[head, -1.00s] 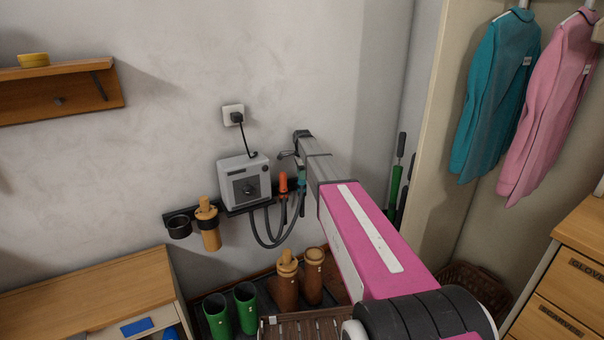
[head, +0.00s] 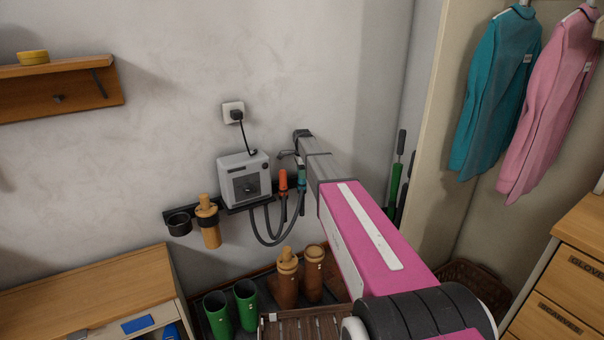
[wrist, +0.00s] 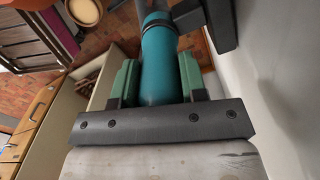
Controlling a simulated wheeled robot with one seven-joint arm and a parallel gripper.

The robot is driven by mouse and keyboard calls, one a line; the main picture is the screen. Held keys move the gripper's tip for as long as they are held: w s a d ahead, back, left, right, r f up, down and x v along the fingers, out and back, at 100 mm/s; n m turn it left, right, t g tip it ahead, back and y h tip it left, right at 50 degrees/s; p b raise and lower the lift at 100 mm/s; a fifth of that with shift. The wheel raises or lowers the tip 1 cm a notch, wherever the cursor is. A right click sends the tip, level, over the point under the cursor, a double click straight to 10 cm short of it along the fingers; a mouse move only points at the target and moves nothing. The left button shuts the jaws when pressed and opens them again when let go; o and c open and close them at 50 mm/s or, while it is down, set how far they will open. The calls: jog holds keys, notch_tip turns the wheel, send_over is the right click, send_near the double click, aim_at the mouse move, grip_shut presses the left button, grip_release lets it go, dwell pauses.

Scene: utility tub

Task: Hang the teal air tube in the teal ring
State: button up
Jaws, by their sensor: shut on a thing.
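The teal air tube (wrist: 158,60) stands between the green pads of my gripper (wrist: 158,82) in the wrist view, and the gripper is shut on it. In the head view the tube's teal end (head: 301,174) shows just below my gripper (head: 297,158), at the right part of the dark wall rack (head: 236,208). A grey hose (head: 284,237) loops down below it. The teal ring cannot be made out; my arm and the tube cover that part of the rack. I cannot tell whether the tube touches the rack.
An orange-ended tube (head: 283,180) hangs close left of the teal one. A grey pump box (head: 244,180) stands left of that. An empty black ring (head: 179,224) and a ring with a tan tool (head: 208,220) are farther left. Boots (head: 246,305) stand below; the wall is close behind.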

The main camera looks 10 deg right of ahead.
jog(key=o, duration=1.1)
jog(key=shift+f, duration=0.1)
jog(key=shift+c, duration=0.2)
